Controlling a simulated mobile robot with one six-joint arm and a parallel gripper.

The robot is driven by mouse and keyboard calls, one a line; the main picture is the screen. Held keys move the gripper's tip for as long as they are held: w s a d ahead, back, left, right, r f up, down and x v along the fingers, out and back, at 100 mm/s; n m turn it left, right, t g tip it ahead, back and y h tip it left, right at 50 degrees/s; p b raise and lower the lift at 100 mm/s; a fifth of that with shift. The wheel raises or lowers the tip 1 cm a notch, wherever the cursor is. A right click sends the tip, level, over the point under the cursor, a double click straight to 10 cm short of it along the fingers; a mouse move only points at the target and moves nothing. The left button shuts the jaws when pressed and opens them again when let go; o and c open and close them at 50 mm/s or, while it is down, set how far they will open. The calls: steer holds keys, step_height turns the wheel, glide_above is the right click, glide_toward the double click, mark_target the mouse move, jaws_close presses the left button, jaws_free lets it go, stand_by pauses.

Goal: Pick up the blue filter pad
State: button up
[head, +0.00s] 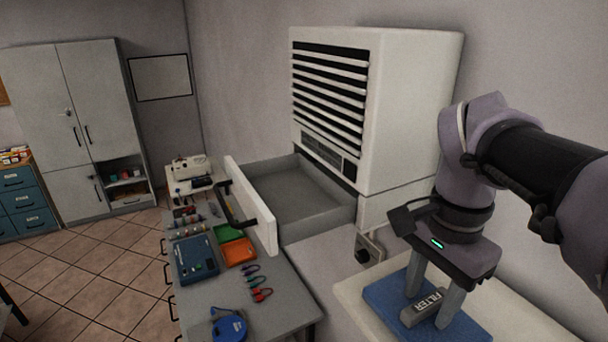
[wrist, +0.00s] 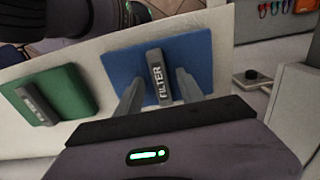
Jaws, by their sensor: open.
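The blue filter pad (head: 388,297) lies flat on a pale surface at the lower right of the head view. A raised grey handle marked FILTER (head: 424,306) stands on it. In the wrist view the blue pad (wrist: 200,50) is at upper centre, with its handle (wrist: 157,80) upright in the picture. My gripper (head: 432,295) is open over the pad, its two fingers pointing down on either side of the handle. In the wrist view the fingers (wrist: 158,95) also flank the handle, with gaps visible. I cannot tell whether the fingertips touch the pad.
A green pad (wrist: 65,92) with a similar handle lies left of the blue one in the wrist view. A white louvred unit (head: 400,100) with an open grey drawer (head: 300,212) stands behind. A workbench (head: 205,292) with tools and trays is at left.

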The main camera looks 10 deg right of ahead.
steer(key=shift+w+d, duration=0.1)
steer(key=shift+d, duration=0.05)
steer(key=shift+c, duration=0.3)
steer(key=shift+a, duration=0.2)
steer(key=c, duration=0.7)
jaws_close()
steer(key=shift+d, duration=0.1)
